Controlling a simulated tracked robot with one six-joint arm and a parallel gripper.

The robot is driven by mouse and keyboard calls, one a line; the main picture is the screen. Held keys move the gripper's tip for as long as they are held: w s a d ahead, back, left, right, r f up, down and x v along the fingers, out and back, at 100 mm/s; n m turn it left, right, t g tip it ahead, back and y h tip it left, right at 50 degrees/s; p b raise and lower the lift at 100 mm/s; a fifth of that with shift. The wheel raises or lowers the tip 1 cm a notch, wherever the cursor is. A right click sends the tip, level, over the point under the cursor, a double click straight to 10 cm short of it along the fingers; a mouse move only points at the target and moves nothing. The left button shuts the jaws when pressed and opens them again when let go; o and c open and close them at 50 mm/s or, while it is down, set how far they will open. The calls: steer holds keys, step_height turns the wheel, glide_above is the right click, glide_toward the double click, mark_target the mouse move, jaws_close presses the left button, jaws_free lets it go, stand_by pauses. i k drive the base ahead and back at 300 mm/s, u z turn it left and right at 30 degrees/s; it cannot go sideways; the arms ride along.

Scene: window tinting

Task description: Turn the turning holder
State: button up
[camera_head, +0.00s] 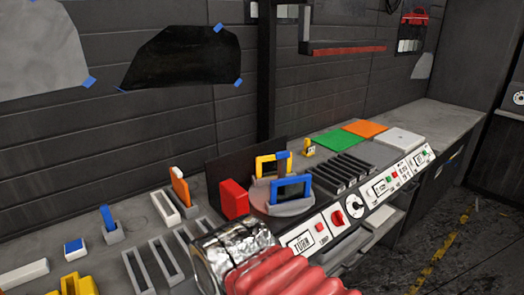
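The turning holder (283,207) is a grey round disc on the bench, right of the picture's middle. A yellow frame (263,164) stands upright at its back and a blue frame (275,190) at its front. A red block (234,200) stands at its left edge. A control panel (330,221) runs along the bench front, with a label reading TURN and a red knob. My arm, with red bellows and a foil-wrapped section, crosses the bottom middle, in front of and below the holder. My gripper's fingers do not show.
Grey slotted racks (165,258) stand left of my arm, near blue and orange-handled tools. Black slots (343,170), a green sheet (335,141), an orange sheet (365,128) and a white pad (400,138) lie to the right. A dark post rises behind the holder. The far right bench is clear.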

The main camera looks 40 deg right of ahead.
mark_target(259, 192)
steer(key=u, duration=1.5)
steer(key=k, duration=1.15)
steer(key=z, duration=1.55)
steer(key=i, duration=0.15)
steer(key=u, duration=0.15)
